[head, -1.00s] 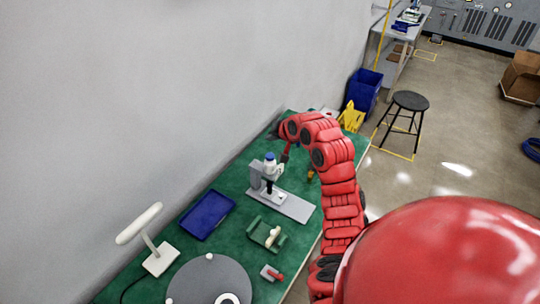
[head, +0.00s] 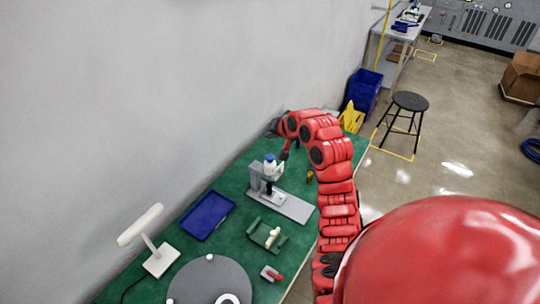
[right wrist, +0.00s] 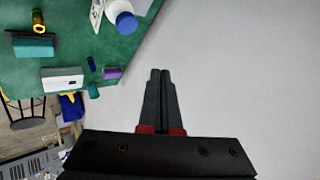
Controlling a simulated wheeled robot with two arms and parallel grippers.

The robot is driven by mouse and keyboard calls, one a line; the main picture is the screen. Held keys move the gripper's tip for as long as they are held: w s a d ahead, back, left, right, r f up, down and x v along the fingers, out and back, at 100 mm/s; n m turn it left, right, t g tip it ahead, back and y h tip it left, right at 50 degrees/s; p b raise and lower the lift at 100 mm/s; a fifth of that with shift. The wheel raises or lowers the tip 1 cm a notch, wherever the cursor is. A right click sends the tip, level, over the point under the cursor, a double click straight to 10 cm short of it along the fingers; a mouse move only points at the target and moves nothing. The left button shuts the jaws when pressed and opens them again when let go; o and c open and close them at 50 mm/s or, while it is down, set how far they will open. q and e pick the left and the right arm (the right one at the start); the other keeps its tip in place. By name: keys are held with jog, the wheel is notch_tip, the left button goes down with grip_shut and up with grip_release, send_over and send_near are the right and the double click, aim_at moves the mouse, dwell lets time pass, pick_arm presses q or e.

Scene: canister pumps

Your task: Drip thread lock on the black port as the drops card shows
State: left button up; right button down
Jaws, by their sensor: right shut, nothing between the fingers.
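A white bottle with a blue cap (head: 270,160) stands upright in a grey stand (head: 256,176) on the green table. It also shows at the top of the right wrist view (right wrist: 122,16). A small dark part (head: 268,187) sits under it on the grey base; I cannot tell whether this is the black port. My right gripper (head: 284,155) is just right of the bottle, apart from it. In the right wrist view its fingers (right wrist: 160,75) are together and empty. I cannot make out the drops card. My left gripper is not in view.
A blue tray (head: 207,215), a white lamp (head: 158,258), a grey disc (head: 207,283) and a green holder (head: 262,235) share the table (head: 228,240). A white box (right wrist: 62,80) and a purple cylinder (right wrist: 112,73) lie near the far end. The wall borders the table.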

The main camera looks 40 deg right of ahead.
aim_at(271, 158)
notch_tip(271, 158, up, 2)
jog(key=shift+r, duration=0.2)
jog(key=shift+f, duration=0.1)
jog(key=shift+f+b, duration=1.4)
jog(key=shift+f, duration=2.95)
jog(key=shift+f, duration=0.1)
jog(key=shift+f, duration=0.3)
